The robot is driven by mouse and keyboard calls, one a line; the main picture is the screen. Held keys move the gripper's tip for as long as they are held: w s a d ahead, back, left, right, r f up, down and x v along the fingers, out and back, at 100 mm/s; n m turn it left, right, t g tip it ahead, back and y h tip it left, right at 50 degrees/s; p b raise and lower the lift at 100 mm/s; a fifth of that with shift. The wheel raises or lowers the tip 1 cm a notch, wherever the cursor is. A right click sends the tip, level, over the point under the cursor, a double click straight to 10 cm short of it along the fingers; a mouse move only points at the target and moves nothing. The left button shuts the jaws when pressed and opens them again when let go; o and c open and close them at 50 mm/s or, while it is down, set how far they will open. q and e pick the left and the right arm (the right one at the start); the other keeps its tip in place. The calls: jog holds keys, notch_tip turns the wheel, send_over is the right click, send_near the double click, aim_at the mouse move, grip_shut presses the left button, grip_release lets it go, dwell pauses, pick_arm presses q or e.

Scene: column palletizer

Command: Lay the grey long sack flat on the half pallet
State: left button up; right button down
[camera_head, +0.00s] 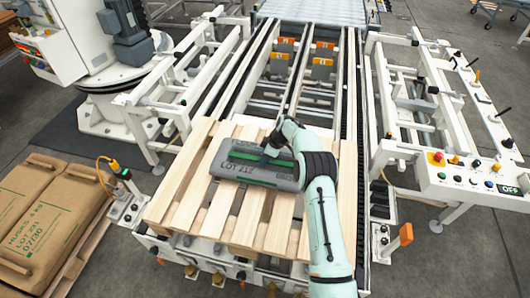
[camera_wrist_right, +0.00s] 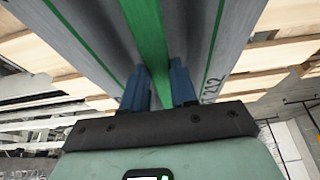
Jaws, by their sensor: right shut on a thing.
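The grey long sack (camera_head: 232,172), with a green band and dark "LOT 212" lettering, is over the upper middle of the half pallet (camera_head: 178,195). It lies level across the slats, its long side running left to right. I cannot tell whether it touches them. My right gripper (camera_head: 270,154) is at the top of the sack, right of its middle. In the right wrist view, its blue fingers (camera_wrist_right: 158,88) are shut on the sack (camera_wrist_right: 100,30) at the green band. The fingertips are partly hidden by the sack. My left gripper is not in view.
A conveyor (camera_head: 300,75) runs away behind the pallet. A control panel (camera_head: 465,175) with buttons stands at the right. Brown sacks (camera_head: 45,215) lie on another pallet at the left. The half pallet's front slats are bare.

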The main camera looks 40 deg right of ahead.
jog(key=shift+w+d+f, duration=0.1)
jog(key=shift+w+f, duration=0.1)
jog(key=shift+f, duration=0.25)
jog(key=c, duration=1.3)
grip_release()
jog(key=shift+s+f, duration=0.2)
jog(key=shift+f, duration=0.15)
jog(key=o, duration=0.4)
jog(key=shift+r, duration=0.15)
jog(key=b+v, duration=0.1)
jog(key=v, duration=1.1)
